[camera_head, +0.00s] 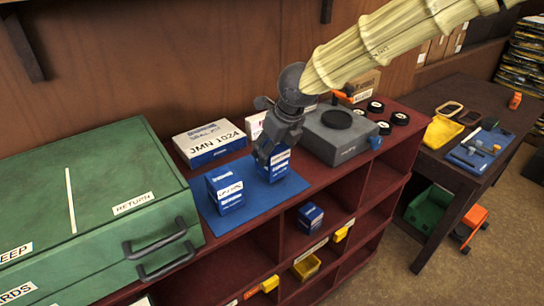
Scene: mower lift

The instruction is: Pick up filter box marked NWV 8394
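Two small blue filter boxes with white label bands stand upright on a blue mat (241,209) on the dark red shelf unit. The left box (225,189) is clear of my gripper, and its label is too small to read surely. The right box (279,167) is directly below and behind my gripper (264,157), which hides part of its top and label. The fingertips overlap this box in the picture. I cannot tell whether they touch it or are closed on it. I cannot make out NWV 8394 on either box.
A larger white and blue box marked JMN 1024 (210,143) lies behind the mat. A green case (90,200) is at the left and a grey device (340,135) at the right. Another blue box (310,217) sits in a cubby below. A dark bench (470,95) stands farther right.

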